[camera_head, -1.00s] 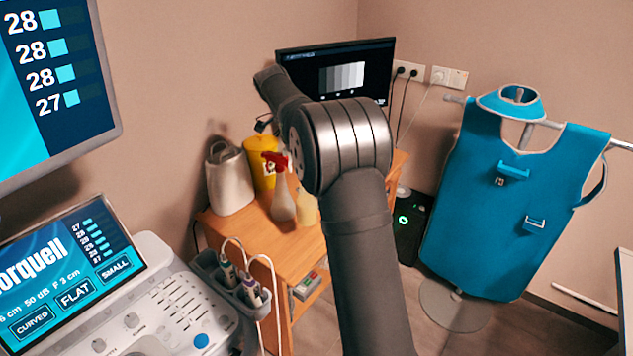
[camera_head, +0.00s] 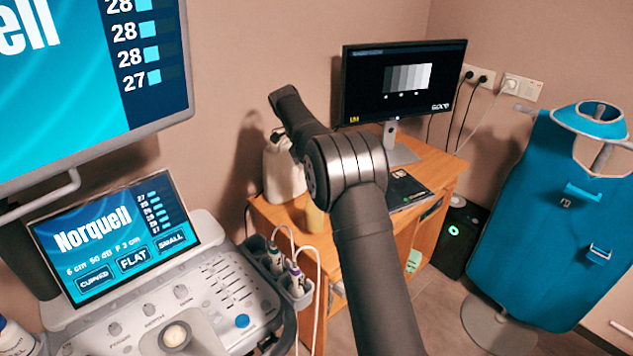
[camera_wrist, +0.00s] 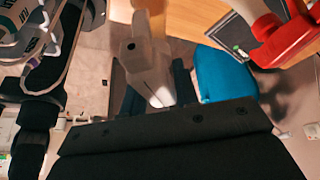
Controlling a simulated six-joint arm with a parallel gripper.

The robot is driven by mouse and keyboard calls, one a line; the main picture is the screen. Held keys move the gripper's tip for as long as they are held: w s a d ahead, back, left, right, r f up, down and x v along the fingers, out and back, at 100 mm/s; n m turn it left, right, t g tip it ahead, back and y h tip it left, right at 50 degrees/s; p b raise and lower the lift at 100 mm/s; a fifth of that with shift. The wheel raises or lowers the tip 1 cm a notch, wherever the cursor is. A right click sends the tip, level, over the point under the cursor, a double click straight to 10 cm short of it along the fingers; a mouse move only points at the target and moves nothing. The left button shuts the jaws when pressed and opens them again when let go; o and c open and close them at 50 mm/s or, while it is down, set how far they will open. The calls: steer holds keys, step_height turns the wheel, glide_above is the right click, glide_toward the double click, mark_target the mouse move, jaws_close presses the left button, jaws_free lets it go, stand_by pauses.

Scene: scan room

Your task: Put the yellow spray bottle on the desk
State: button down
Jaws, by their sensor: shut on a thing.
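In the head view my elbow hides most of my gripper, its jaws and what they hold. A pale yellow bottle-shaped thing, which I take for the yellow spray bottle (camera_head: 315,217), shows just below the elbow, over the desk's near edge; whether it touches the desk is unclear. In the wrist view my dark gripper (camera_wrist: 158,97) fills the bottom, with a pale grey-white part, perhaps the bottle's head, before it. My gripper is shut on the bottle. The orange wooden desk (camera_head: 432,165) stands ahead; it also shows in the wrist view (camera_wrist: 190,14).
A white jug (camera_head: 284,172) and a monitor (camera_head: 403,80) stand on the desk; a dark flat item (camera_head: 405,190) lies there. A red spray head (camera_wrist: 285,42) is close on the right of the wrist view. The ultrasound console (camera_head: 150,290) is left, a blue apron (camera_head: 545,220) right.

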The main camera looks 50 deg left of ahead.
steer(key=shift+f, duration=2.1)
steer(key=c, duration=1.1)
jaws_free()
steer(key=v, duration=1.2)
steer(key=shift+d, duration=0.1)
steer(key=x, duration=1.2)
steer(key=shift+f, duration=0.1)
